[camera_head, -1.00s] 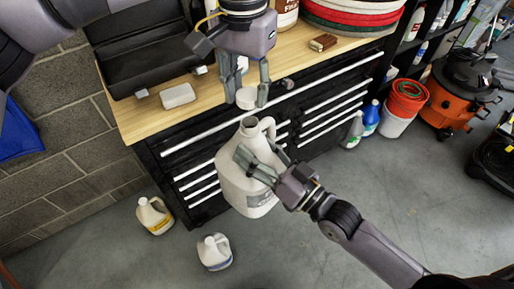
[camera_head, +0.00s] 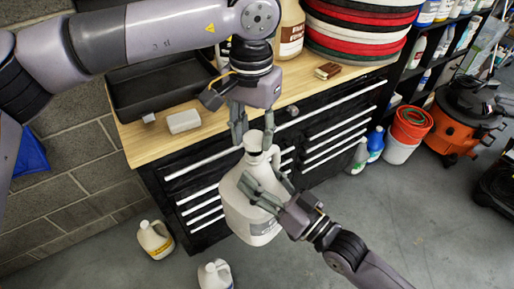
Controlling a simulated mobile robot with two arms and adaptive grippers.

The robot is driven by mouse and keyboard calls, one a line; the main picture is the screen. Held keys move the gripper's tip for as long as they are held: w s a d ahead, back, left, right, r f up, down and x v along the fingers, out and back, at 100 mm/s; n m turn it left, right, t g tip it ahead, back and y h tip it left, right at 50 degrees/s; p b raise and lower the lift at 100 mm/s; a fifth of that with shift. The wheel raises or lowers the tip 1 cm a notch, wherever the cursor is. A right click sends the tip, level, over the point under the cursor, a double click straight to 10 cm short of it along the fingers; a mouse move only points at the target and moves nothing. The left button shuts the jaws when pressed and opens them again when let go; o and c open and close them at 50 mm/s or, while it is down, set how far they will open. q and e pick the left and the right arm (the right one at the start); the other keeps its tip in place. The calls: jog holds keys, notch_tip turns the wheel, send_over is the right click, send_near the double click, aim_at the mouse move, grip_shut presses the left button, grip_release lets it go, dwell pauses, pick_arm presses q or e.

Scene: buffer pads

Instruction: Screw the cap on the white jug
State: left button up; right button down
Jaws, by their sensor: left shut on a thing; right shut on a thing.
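The white jug (camera_head: 248,212) hangs upright in front of the black tool chest, above the floor. My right gripper (camera_head: 250,187) is shut on the jug's upper body, near its handle. The white cap (camera_head: 253,141) is at the top of the jug's neck. My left gripper (camera_head: 253,138) points down from above and is shut on the cap, with one finger on each side. The cap looks in line with the neck; I cannot tell whether it is threaded on or only touching.
The wooden bench top (camera_head: 150,143) holds a black tray (camera_head: 160,90), a white block (camera_head: 183,121), a brown block (camera_head: 328,71) and stacked round pads (camera_head: 360,35). Two jugs (camera_head: 155,240) (camera_head: 214,275) stand on the floor. An orange vacuum (camera_head: 462,115) is at the right.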

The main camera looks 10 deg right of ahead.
pick_arm(q)
jog(key=shift+f, duration=0.9)
jog(key=shift+f, duration=0.55)
dwell(0.4)
jog(key=m, duration=0.6)
jog(key=shift+w, duration=0.1)
jog(key=o, duration=0.7)
